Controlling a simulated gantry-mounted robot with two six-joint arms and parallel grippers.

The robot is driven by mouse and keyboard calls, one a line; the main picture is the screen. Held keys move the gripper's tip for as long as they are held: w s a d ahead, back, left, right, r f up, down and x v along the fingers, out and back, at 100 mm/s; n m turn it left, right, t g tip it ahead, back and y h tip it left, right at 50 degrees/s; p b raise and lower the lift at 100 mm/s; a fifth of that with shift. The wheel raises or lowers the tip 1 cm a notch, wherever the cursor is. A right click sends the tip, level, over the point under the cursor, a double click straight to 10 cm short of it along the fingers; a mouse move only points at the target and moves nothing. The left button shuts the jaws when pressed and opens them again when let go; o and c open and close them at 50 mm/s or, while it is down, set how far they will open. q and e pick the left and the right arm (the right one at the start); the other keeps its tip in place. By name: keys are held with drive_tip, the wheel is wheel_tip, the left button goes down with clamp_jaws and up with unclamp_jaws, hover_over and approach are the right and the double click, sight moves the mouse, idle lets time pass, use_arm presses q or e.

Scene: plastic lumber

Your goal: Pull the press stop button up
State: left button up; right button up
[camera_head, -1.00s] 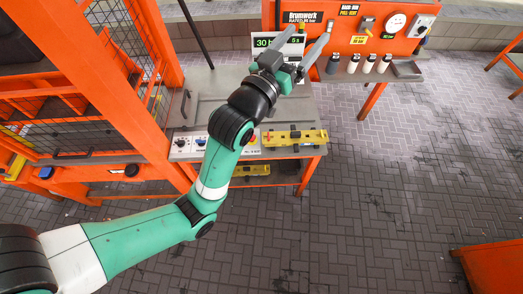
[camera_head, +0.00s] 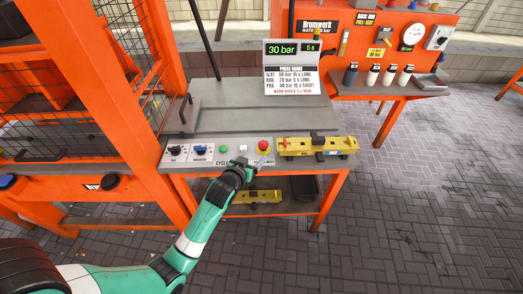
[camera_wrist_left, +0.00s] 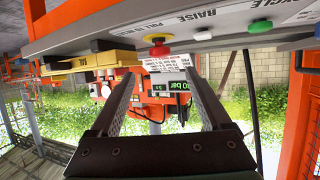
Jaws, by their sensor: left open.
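The red mushroom-shaped stop button (camera_head: 263,146) sits at the right end of the control strip (camera_head: 210,153) on the front edge of the press table. The wrist view shows the same red button (camera_wrist_left: 158,51) upside down on a yellow collar, just beyond the fingertips and roughly centred between them. My left gripper (camera_head: 258,161) is just in front of and below the button in the head view, partly covering the panel label. The fingers of my left gripper (camera_wrist_left: 162,76) are spread wide, with nothing between them. They look apart from the button. My right gripper is not in view.
Green (camera_head: 224,149) and white (camera_head: 243,149) buttons and two knobs share the strip. A yellow fixture (camera_head: 318,147) lies right of the red button. A display (camera_head: 293,49) reads 30 bar. An orange mesh cage (camera_head: 85,90) stands left.

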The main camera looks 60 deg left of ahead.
sight(262, 146)
use_arm(q)
drive_tip(key=b+x, duration=0.4)
drive_tip(key=x, duration=0.5)
drive_tip(key=shift+d, duration=0.1)
drive_tip(key=shift+w+a+f, duration=0.1)
drive_tip(key=shift+w+a, duration=0.25)
drive_tip(key=shift+w, duration=0.05)
drive_tip(key=shift+c, duration=0.3)
clamp_jaws()
